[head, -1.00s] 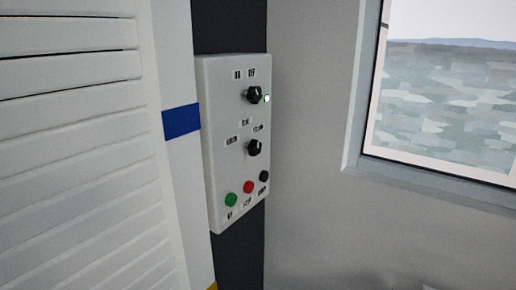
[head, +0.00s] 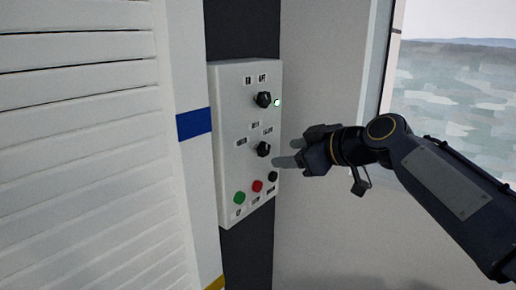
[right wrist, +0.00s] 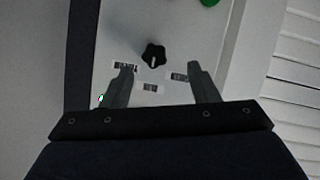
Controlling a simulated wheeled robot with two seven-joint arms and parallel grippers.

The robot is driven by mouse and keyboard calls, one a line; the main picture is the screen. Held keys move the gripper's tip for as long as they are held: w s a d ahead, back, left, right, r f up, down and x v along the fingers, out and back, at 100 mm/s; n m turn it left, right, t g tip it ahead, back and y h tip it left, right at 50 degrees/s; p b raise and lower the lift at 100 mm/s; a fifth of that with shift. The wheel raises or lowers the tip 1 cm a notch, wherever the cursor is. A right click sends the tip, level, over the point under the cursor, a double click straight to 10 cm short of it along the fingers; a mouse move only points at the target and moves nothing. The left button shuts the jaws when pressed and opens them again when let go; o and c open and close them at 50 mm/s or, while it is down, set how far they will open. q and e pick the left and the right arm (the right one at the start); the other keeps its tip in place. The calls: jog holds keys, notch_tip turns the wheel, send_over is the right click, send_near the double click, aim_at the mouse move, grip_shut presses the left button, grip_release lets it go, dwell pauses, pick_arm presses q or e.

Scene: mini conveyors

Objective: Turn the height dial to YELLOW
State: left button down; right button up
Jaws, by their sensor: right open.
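A white control panel (head: 229,150) carries two black dials. The upper dial (head: 263,99) has a small lit green lamp beside it. The lower dial (head: 263,149) has several small labels around it, too small to read surely. My right gripper (head: 288,154) is open and empty, its fingertips close to the right of the lower dial. In the right wrist view the lower dial (right wrist: 153,54) lies ahead of and between the two fingers, apart from them. Its pointer mark is small and its setting cannot be told. My left gripper is not in view.
Below the lower dial are a green button (head: 239,198), a red button (head: 257,187) and a black button (head: 272,177). A white slatted shutter (head: 80,150) stands left of the panel. A window (head: 455,100) is at the right.

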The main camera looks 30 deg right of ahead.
aim_at(267, 150)
jog(key=x, duration=0.2)
jog(key=p+x, duration=0.1)
jog(key=x, duration=0.2)
jog(key=r+p+x, duration=0.1)
jog(key=x, duration=0.2)
jog(key=shift+w+d, duration=0.25)
jog(key=c, duration=1)
jog(key=shift+o, duration=0.2)
